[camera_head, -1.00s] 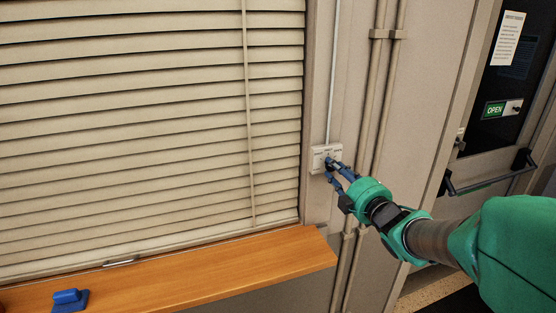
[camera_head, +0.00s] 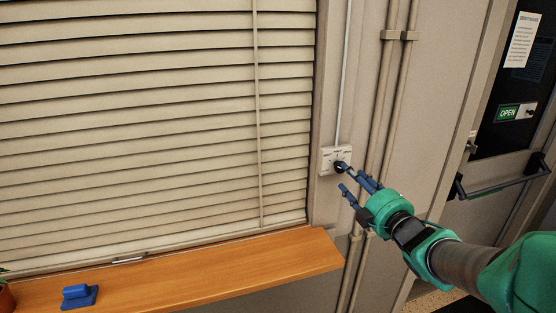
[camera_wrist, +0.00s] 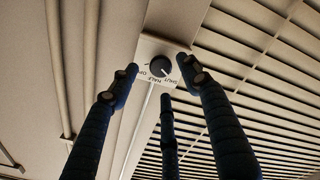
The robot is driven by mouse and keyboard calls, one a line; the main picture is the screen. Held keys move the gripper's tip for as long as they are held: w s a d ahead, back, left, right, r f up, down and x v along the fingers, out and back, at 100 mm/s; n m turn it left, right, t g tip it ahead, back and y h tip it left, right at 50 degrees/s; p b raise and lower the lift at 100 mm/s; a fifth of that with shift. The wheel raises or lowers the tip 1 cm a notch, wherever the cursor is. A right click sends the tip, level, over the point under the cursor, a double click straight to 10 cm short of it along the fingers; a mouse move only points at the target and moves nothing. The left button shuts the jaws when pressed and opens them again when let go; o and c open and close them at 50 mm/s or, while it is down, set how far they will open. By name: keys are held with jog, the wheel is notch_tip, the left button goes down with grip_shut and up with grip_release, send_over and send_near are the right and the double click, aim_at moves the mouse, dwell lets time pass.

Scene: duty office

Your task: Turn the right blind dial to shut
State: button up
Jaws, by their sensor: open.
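The right blind dial (camera_head: 341,167) is a black round knob on a small white plate (camera_head: 328,156) on the wall, right of the window.
A wooden sill (camera_head: 220,265) juts out below the blind, with a blue object (camera_head: 79,295) on it. Vertical pipes (camera_head: 385,110) run right of the dial. A door with a push bar (camera_head: 500,186) and an OPEN sign (camera_head: 508,113) is farther right.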

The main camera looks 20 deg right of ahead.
jog(key=s, duration=0.3)
jog(key=shift+s, duration=0.25)
dwell(0.4)
jog(key=s+a+f+m+g, duration=0.3)
jog(key=s+a+m+g, duration=0.3)
jog(key=s+a, duration=0.3)
jog(key=s+a+f+m+g, duration=0.3)
jog(key=s+a+m+g, duration=0.3)
jog(key=s+a, duration=0.4)
jog(key=shift+s+f, duration=0.35)
jog(key=shift+s, duration=0.6)
jog(key=shift+a, duration=0.1)
